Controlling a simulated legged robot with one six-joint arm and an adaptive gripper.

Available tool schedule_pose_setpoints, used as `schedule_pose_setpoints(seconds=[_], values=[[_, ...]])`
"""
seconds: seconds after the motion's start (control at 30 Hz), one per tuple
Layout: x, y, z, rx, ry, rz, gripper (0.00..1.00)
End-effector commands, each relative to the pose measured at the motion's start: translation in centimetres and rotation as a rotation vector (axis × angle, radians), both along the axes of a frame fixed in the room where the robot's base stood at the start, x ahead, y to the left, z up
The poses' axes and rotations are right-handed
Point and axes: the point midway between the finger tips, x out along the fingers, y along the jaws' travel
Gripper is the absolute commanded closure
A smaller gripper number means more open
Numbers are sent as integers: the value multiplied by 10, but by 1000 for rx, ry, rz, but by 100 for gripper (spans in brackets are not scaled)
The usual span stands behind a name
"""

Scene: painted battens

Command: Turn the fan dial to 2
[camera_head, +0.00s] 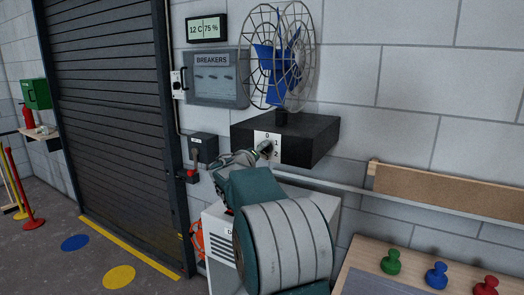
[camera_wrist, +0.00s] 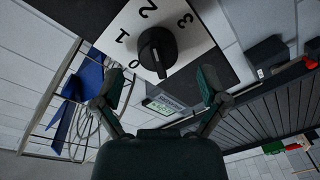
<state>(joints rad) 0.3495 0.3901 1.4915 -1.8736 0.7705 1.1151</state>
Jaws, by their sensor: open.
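The fan dial is a round black knob with a raised grip, on a white plate marked 0, 1, 2 and 3. In the wrist view the knob (camera_wrist: 157,48) is at the top centre, and the plate appears rotated. I cannot tell surely which number the grip points to. My gripper (camera_wrist: 161,76) is open and empty, its fingers spread either side below the knob, apart from it. In the head view my gripper (camera_head: 261,151) is in front of the plate (camera_head: 275,141) and partly covers the dial. The blue fan (camera_head: 283,62) in its wire cage stands on the black box (camera_head: 310,135).
A breaker panel (camera_head: 216,78) and a lever switch box (camera_head: 203,150) are on the wall left of the box. A rail (camera_head: 400,195) runs below it to the right. A bench (camera_head: 385,283) with coloured knobs is at lower right. A white cabinet (camera_head: 218,240) stands beneath.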

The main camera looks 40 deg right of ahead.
Motion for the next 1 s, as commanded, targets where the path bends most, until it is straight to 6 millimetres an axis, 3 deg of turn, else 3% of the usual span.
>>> schedule_pose_setpoints(seconds=[0.2, 0.4, 0.6, 1.0], values=[[-22, 44, 1, -1, -1, 4, 7], [-36, 72, 1, -1, 1, 4, 7], [-41, 81, 0, 0, 2, 2, 7], [-41, 81, 0, -1, 2, 1, 7]])
